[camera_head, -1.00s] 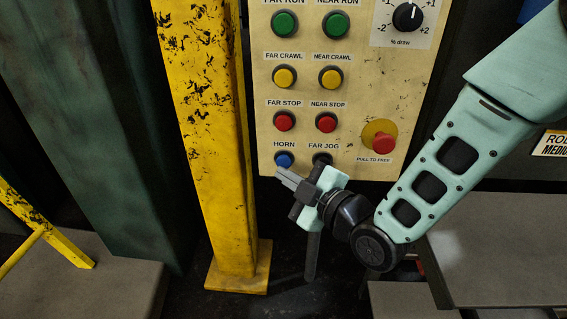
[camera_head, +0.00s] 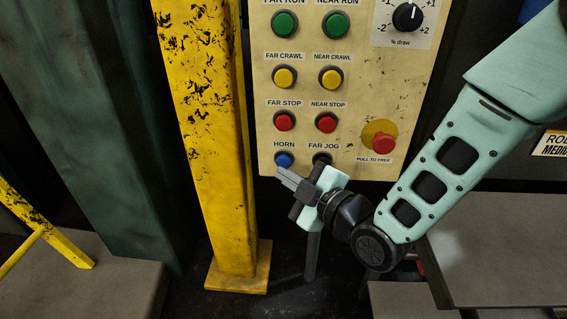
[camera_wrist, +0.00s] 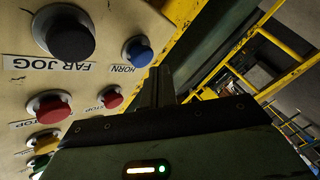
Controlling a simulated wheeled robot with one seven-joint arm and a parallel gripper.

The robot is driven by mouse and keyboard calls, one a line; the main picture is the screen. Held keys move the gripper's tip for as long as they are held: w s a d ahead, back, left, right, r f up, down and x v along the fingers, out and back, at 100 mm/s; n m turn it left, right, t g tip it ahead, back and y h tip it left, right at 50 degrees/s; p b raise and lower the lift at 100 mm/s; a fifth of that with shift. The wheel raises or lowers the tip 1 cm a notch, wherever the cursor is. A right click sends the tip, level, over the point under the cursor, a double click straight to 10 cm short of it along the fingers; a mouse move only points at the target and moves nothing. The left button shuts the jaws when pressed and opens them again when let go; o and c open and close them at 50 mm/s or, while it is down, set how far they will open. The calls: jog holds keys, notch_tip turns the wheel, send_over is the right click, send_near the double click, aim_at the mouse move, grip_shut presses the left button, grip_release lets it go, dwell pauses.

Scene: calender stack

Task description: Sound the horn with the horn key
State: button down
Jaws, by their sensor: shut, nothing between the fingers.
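The horn key is a blue round button (camera_head: 284,160) under the HORN label at the lower left of the cream control panel (camera_head: 350,75). It also shows in the wrist view (camera_wrist: 138,51), standing out from the panel. My gripper (camera_head: 280,173) is shut and empty, its fingertips just below the blue button in the head view. In the wrist view the fingers (camera_wrist: 158,78) end beside and below the button, with a small gap seeming to show between them. I cannot tell for sure whether they touch. The button's face is not covered.
The dark FAR JOG button (camera_head: 322,160) is right of the horn key, partly behind my gripper. Red stop buttons (camera_head: 284,121) sit above, and a red pull-to-free knob (camera_head: 384,143) to the right. A yellow post (camera_head: 215,140) stands close left of the panel.

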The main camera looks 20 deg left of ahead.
jog(key=shift+w, duration=0.2)
jog(key=shift+w+a, duration=0.1)
jog(key=shift+w, duration=0.15)
jog(key=shift+w+a+b, duration=0.1)
jog(key=shift+w+b, duration=0.25)
jog(key=shift+w, duration=0.15)
dwell(0.9)
dwell(0.3)
jog(key=shift+s+d+b, duration=0.2)
jog(key=shift+s+b, duration=0.1)
jog(key=shift+s, duration=0.65)
jog(key=shift+s, duration=0.1)
jog(key=s, duration=0.2)
jog(key=s+d+b, duration=0.1)
jog(key=s, duration=0.1)
jog(key=shift+s+d, duration=0.1)
jog(key=shift+s, duration=0.25)
